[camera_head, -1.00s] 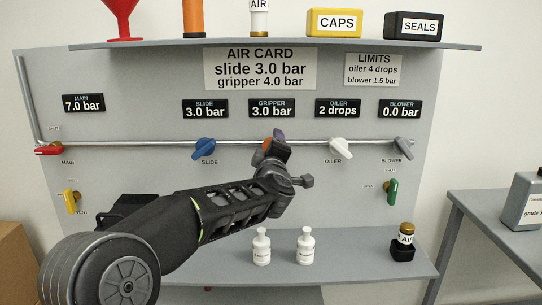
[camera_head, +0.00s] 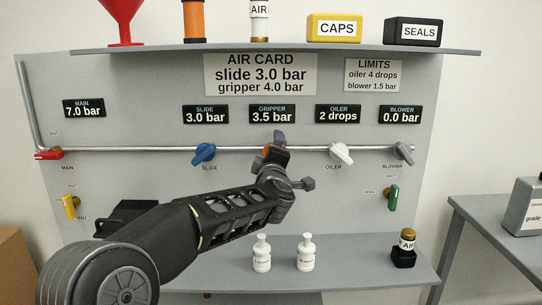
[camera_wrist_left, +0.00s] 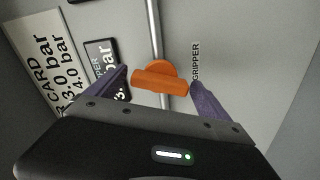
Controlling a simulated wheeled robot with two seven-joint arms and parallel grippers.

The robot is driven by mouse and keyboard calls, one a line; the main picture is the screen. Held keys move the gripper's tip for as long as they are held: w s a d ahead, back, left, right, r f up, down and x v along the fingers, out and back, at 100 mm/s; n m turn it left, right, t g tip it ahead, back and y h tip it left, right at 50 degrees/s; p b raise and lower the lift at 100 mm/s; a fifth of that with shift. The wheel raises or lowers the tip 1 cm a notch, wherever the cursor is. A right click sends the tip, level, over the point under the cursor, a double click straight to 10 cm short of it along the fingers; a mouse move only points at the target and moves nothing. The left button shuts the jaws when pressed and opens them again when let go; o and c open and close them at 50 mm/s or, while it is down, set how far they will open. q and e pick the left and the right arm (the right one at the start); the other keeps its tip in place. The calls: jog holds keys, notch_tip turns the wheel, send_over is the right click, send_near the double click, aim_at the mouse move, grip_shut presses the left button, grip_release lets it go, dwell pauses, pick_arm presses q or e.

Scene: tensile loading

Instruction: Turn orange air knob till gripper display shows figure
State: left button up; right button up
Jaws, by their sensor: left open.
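The orange air knob (camera_wrist_left: 160,80) sits on the pipe under the gripper display. In the head view only a sliver of the knob (camera_head: 267,151) shows beside my left gripper (camera_head: 279,140). The gripper display (camera_head: 272,114) reads 3.5 bar. The air card (camera_head: 260,74) states slide 3.0 bar and gripper 4.0 bar. In the left wrist view my left gripper (camera_wrist_left: 160,82) is open, with its purple fingers on either side of the knob's bar. I cannot tell whether they touch it. My right gripper is not in view.
The blue slide knob (camera_head: 204,153) and white oiler knob (camera_head: 341,153) flank the orange one on the same pipe (camera_head: 240,149). The grey blower knob (camera_head: 403,151) is farther right. Two white bottles (camera_head: 262,253) (camera_head: 305,252) stand on the lower shelf below my arm.

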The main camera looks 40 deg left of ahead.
pick_arm(q)
jog(key=shift+s, duration=0.1)
jog(key=v, duration=0.7)
jog(key=shift+s+d, duration=0.2)
jog(key=shift+d, duration=0.1)
dwell(0.4)
